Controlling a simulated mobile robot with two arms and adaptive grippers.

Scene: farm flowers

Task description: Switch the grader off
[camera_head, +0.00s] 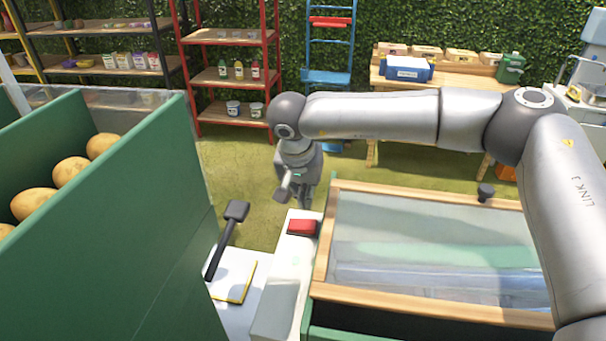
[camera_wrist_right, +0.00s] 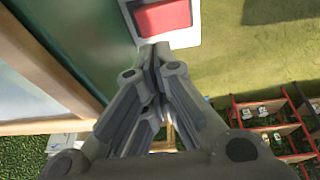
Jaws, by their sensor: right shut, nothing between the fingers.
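A red rocker switch (camera_head: 303,227) sits in a white frame on top of a pale narrow housing (camera_head: 283,290), beside the wood-framed clear lid. In the right wrist view the red switch (camera_wrist_right: 163,18) is at the top, just beyond my fingertips. My right gripper (camera_head: 294,192) points down by the far end of the housing. In the right wrist view its fingers (camera_wrist_right: 158,48) are shut and empty, with tips over the near edge of the switch's white frame; contact cannot be told. My left gripper is not in view.
A green bin (camera_head: 160,240) with several potatoes (camera_head: 70,172) stands at left. A black lever (camera_head: 229,235) rises near the housing. The wood-framed clear lid (camera_head: 430,245) lies right. Shelves (camera_head: 225,75) and a table (camera_head: 440,82) stand behind; grass between is open.

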